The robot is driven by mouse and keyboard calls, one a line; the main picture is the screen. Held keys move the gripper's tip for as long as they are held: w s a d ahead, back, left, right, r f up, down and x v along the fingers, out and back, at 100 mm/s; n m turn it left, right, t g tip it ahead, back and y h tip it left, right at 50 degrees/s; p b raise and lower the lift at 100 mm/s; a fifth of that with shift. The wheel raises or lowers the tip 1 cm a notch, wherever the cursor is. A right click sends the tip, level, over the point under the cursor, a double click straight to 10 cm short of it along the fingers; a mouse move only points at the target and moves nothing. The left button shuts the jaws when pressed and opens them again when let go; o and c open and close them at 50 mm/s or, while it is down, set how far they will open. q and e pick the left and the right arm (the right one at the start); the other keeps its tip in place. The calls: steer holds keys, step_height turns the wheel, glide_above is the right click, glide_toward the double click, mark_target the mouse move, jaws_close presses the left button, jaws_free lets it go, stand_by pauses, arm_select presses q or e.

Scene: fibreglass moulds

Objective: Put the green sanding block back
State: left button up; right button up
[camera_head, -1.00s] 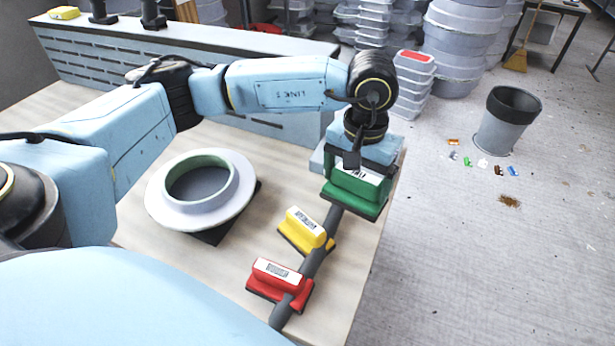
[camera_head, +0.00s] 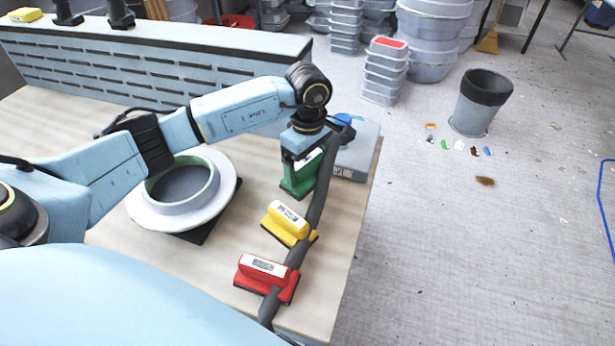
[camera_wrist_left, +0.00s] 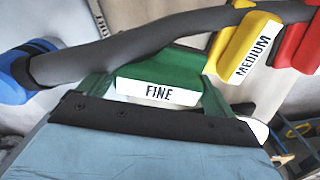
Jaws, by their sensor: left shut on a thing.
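The green sanding block (camera_head: 298,180), labelled FINE in the left wrist view (camera_wrist_left: 165,92), is at the far end of the row of blocks, beyond the yellow one. My left gripper (camera_head: 302,152) is shut on it from above. The block is upright, at or just above the table; I cannot tell whether it touches. A thick grey hose (camera_head: 318,200) passes just right of it and hides part of it. The yellow block (camera_head: 284,225), labelled MEDIUM, and the red block (camera_head: 262,275) sit nearer along the hose. My right gripper is not in view.
A pale ring-shaped mould (camera_head: 185,195) on a dark base lies left of the blocks. A grey box (camera_head: 358,155) stands at the table's back right, with the hose's blue end (camera_head: 342,119) by it. A slotted blue-grey panel (camera_head: 130,75) borders the back. A bin (camera_head: 480,102) stands on the floor.

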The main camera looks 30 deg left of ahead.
mark_target(308, 177)
arm_select(q)
steer(key=shift+f, duration=2.2)
steer(key=shift+f, duration=0.2)
steer(key=o, duration=0.7)
steer(key=shift+r, duration=0.1)
step_height(308, 177, up, 12)
steer(key=shift+r, duration=0.15)
